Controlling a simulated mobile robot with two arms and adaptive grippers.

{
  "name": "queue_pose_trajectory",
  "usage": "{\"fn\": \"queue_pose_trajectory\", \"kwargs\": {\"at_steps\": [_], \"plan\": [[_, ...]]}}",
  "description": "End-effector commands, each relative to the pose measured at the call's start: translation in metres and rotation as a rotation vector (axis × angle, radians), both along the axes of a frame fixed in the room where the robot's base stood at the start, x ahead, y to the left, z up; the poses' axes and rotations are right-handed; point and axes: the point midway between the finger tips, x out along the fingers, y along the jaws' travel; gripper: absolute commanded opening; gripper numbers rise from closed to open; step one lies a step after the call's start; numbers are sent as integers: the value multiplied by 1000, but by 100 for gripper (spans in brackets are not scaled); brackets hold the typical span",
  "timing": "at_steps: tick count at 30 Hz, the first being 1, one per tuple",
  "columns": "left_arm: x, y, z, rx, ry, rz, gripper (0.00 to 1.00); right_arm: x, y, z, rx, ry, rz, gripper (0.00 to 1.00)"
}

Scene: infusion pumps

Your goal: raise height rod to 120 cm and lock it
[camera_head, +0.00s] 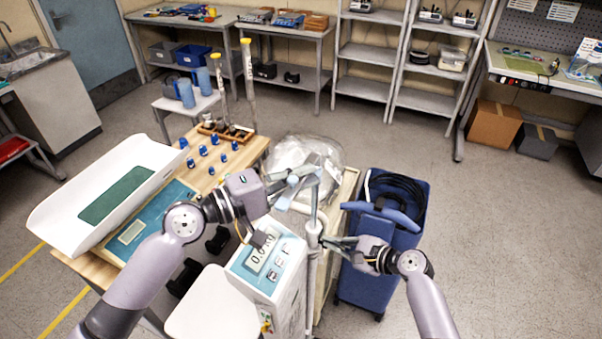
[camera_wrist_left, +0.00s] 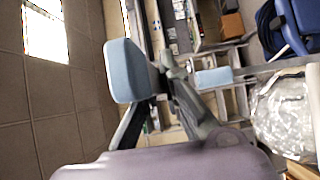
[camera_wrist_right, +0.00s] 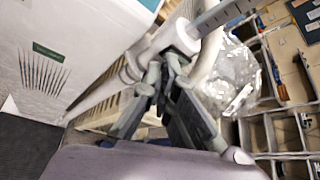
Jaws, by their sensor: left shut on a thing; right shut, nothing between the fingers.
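The height rod (camera_head: 313,200) stands upright on the scale column (camera_head: 311,270), with a white collar (camera_head: 314,230) where they meet. A pale blue headpiece (camera_head: 284,198) is at the rod's top; it fills part of the left wrist view (camera_wrist_left: 130,70). My left gripper (camera_head: 300,181) is shut at this headpiece; its fingers partly hide the hold. My right gripper (camera_head: 326,242) is shut and empty beside the collar. In the right wrist view, its fingertips (camera_wrist_right: 165,65) lie close to the collar (camera_wrist_right: 178,38); contact is unclear. Rod markings (camera_wrist_right: 222,14) show there but are unreadable.
The scale's display unit (camera_head: 262,262) stands in front of the rod. A blue bin (camera_head: 380,225) with black hose is close on the right. A clear plastic bag (camera_head: 305,155) lies behind the rod. A wooden table with a baby scale (camera_head: 75,205) is at left.

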Motion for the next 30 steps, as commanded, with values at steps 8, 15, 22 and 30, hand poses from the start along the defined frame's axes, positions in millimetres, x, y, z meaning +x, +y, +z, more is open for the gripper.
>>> {"fn": "queue_pose_trajectory", "kwargs": {"at_steps": [8,15,22,30], "plan": [[1,1,-1,1,0,2,0,-13,-33,-1,-4,2,-2,0],[1,1,-1,2,0,3,0,-21,-51,0,-2,1,0,0],[1,1,-1,2,0,3,0,-22,-52,0,-1,0,0,0],[1,1,-1,2,0,4,0,-5,-73,-12,-186,-120,-8,17]]}}
